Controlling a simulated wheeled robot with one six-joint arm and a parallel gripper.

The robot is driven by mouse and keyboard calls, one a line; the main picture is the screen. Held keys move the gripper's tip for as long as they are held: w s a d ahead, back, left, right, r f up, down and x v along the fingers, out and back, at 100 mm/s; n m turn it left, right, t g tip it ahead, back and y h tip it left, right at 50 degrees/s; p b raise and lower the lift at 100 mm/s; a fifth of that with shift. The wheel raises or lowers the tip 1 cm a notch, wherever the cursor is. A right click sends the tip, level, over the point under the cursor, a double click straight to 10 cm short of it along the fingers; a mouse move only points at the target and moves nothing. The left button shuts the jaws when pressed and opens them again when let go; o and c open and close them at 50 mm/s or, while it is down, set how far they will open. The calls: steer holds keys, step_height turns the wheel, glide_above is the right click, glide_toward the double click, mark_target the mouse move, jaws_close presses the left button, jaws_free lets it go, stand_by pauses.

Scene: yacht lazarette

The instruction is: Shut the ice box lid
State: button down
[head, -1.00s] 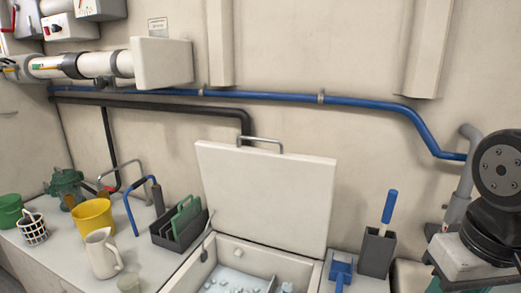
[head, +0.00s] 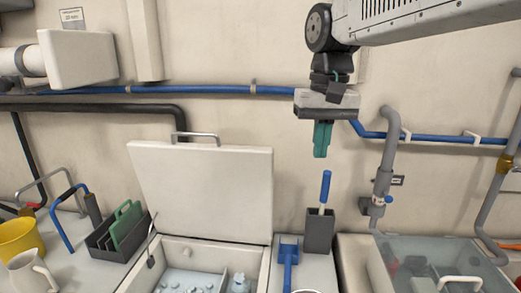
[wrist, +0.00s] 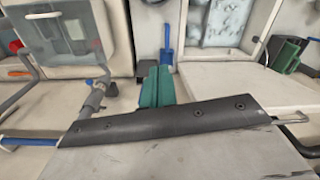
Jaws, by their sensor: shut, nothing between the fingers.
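The ice box lid (head: 205,195) is a white panel standing open, leaning back near the wall, with a metal handle (head: 196,136) on its top edge. The ice box (head: 205,247) below it is open, with ice and a divider inside. In the wrist view the lid (wrist: 245,88) and the ice (wrist: 218,25) also show. My gripper (head: 321,152) has green fingers, shut and empty, pointing down in the air to the right of the lid, apart from it. The fingers also show in the wrist view (wrist: 156,84).
A grey holder (head: 319,232) with a blue-handled tool and a blue scoop (head: 288,255) stand right of the ice box. A clear-lidded bin (head: 440,262) is farther right. A dark rack (head: 118,238) and a yellow bucket (head: 18,238) are left. A blue pipe (head: 200,89) crosses the wall.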

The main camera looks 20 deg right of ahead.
steer(key=w+a+r+m, duration=0.1)
steer(key=w+a+r, duration=0.1)
steer(key=w, duration=1.3)
steer(key=m+g, duration=0.2)
glide_toward(262, 149)
steer(key=w+d+f, duration=0.2)
steer(key=w+f, duration=0.1)
steer(key=w, duration=0.1)
steer(key=shift+n, duration=0.3)
steer(key=f, duration=0.6)
steer(key=s+a+f, duration=0.1)
steer(key=f, duration=0.1)
steer(key=shift+s+f, duration=0.1)
steer(key=shift+f, duration=0.3)
